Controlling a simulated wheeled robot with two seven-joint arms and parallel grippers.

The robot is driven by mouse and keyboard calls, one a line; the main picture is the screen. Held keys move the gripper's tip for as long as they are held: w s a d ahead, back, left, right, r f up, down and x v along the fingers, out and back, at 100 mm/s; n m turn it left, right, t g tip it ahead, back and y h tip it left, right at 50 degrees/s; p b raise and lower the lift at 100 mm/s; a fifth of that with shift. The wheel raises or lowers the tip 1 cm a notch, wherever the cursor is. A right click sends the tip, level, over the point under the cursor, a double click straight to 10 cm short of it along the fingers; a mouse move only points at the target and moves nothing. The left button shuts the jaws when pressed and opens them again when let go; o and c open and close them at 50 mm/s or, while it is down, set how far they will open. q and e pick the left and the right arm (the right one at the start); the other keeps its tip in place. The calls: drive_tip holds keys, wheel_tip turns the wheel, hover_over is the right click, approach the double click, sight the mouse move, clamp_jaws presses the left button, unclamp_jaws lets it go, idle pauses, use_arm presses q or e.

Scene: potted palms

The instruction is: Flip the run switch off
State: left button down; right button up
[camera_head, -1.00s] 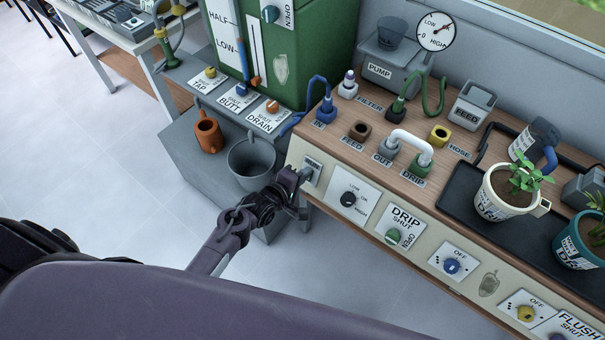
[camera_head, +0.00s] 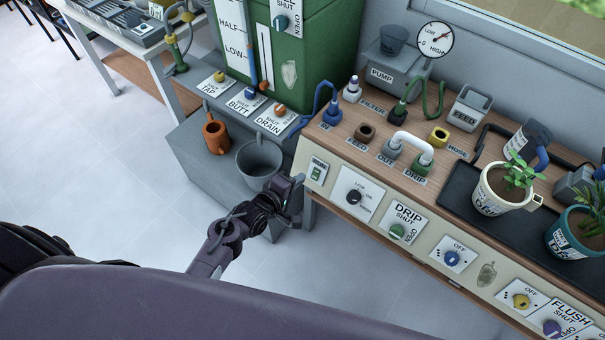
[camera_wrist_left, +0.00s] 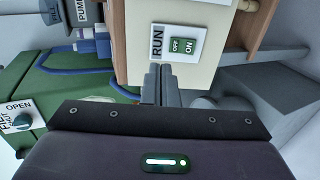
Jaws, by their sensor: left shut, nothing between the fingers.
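The run switch (camera_head: 317,172) is a green rocker on a white plate at the left end of the cream front panel. In the left wrist view the switch (camera_wrist_left: 184,46) shows OFF and ON halves beside the word RUN. I cannot tell which half is pressed in. My left gripper (camera_head: 299,181) is shut and empty, just left of the switch plate in the head view. In the left wrist view its closed fingertips (camera_wrist_left: 160,70) point at the panel just below the plate, seemingly apart from the switch. My right gripper is not in view.
A knob plate (camera_head: 353,196) and the drip valve (camera_head: 397,231) sit to the right on the same panel. A grey bucket (camera_head: 258,158) and an orange can (camera_head: 216,135) stand on the low grey step behind my gripper. The floor at left is clear.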

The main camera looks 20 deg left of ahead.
use_arm(q)
drive_tip(key=v, duration=0.6)
drive_tip(key=shift+r, duration=0.35)
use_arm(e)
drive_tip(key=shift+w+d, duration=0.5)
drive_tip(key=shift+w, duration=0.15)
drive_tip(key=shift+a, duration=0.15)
use_arm(q)
drive_tip(key=s+f+m+g+y, duration=0.1)
drive_tip(key=s+f+m+g, duration=0.4)
drive_tip(key=f, duration=0.7)
drive_tip(key=s+f+m+g+y, duration=0.1)
drive_tip(key=s+f+m, duration=0.1)
drive_tip(key=s+f, duration=0.75)
drive_tip(key=s+a+f+m+g+y, duration=0.1)
drive_tip(key=s+a+f+m+g, duration=0.2)
drive_tip(key=s+f, duration=0.4)
drive_tip(key=s+a+f+m+g+y, duration=0.1)
drive_tip(key=s+f+m, duration=0.5)
drive_tip(key=s, duration=0.6)
wheel_tip(320, 180, down, 2)
drive_tip(key=shift+s+a+f+m+g+y, duration=0.2)
drive_tip(key=shift+s+a+m+g+y, duration=0.1)
drive_tip(key=shift+a+g, duration=0.65)
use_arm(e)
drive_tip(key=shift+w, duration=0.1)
